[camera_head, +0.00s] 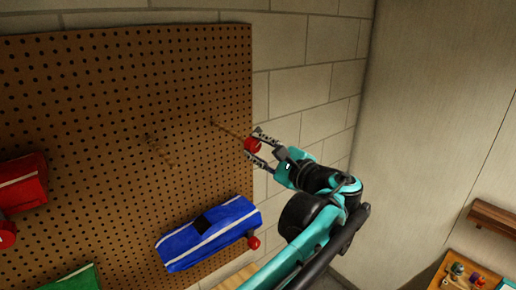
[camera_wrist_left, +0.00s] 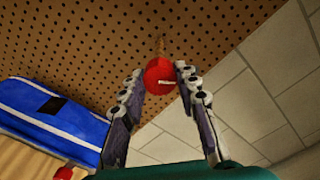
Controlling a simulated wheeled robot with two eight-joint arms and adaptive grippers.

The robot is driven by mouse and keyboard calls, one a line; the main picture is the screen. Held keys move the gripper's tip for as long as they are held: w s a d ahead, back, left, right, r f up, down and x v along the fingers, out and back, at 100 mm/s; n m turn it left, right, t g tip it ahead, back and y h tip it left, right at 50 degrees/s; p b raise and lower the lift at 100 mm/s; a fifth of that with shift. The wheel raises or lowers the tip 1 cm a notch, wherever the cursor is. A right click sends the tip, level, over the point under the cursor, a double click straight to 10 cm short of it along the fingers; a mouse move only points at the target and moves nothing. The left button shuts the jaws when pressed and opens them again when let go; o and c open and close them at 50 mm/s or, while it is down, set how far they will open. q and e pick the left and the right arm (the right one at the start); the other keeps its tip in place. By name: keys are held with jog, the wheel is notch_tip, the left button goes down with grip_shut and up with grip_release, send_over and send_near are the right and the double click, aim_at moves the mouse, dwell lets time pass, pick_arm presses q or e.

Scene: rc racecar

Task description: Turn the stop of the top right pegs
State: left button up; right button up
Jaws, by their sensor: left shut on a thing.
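The red round stop (camera_head: 252,145) sits at the outer end of a thin wooden peg (camera_head: 228,131) at the upper right of the brown pegboard (camera_head: 205,60). My left gripper (camera_head: 256,144) is shut on this stop, with one finger on each side. In the left wrist view the red stop (camera_wrist_left: 159,76) shows between the fingertips, with a pale mark on its face and the peg (camera_wrist_left: 160,46) behind it. A faint dark streak (camera_head: 158,150) lies left of the peg; I cannot tell whether it is a peg or a shadow. My right gripper is not in view.
A blue car body (camera_head: 208,233) with a white stripe hangs below, with a red stop (camera_head: 254,242) at its right. A red car body (camera_head: 22,183) and a green one (camera_head: 75,279) are at the left. A brick wall (camera_head: 300,60) flanks the board; a small table (camera_head: 440,280) stands lower right.

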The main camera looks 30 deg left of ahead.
pick_arm(q)
jog(key=n, duration=0.5)
jog(key=shift+n, duration=0.3)
jog(key=n, duration=0.5)
jog(key=shift+n, duration=0.3)
jog(key=o, duration=1.2)
jog(key=shift+c, duration=0.2)
jog(key=v, duration=1.2)
